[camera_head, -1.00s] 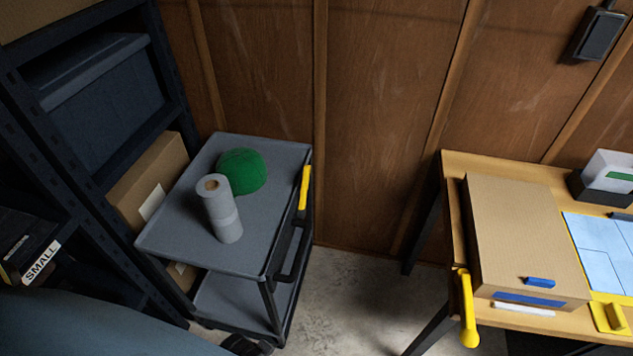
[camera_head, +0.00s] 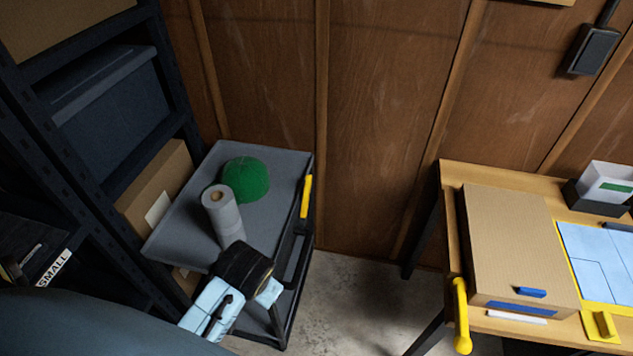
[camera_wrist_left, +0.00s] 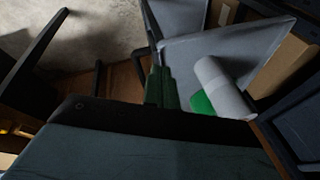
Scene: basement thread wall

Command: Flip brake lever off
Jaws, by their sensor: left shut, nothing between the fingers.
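A yellow lever (camera_head: 306,196), which looks like the brake lever, stands upright at the right edge of the grey cart (camera_head: 285,165). My left arm comes in from the lower left in the head view, with its black wrist end over the cart's front corner, below and left of the lever. The fingers are hard to make out there. In the left wrist view my left gripper (camera_wrist_left: 160,76) is shut and empty, its dark green fingers together beside the cart's edge (camera_wrist_left: 205,38). The lever cannot be made out in that view. My right gripper is not in view.
On the cart stand a grey roll (camera_head: 224,215) and a green cap-like dome (camera_head: 245,180). A dark shelf rack (camera_head: 165,75) borders the cart's left. A wooden table (camera_head: 452,180) with a box (camera_head: 515,235) and yellow handle (camera_head: 461,315) stands right. Bare floor (camera_head: 360,300) lies between.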

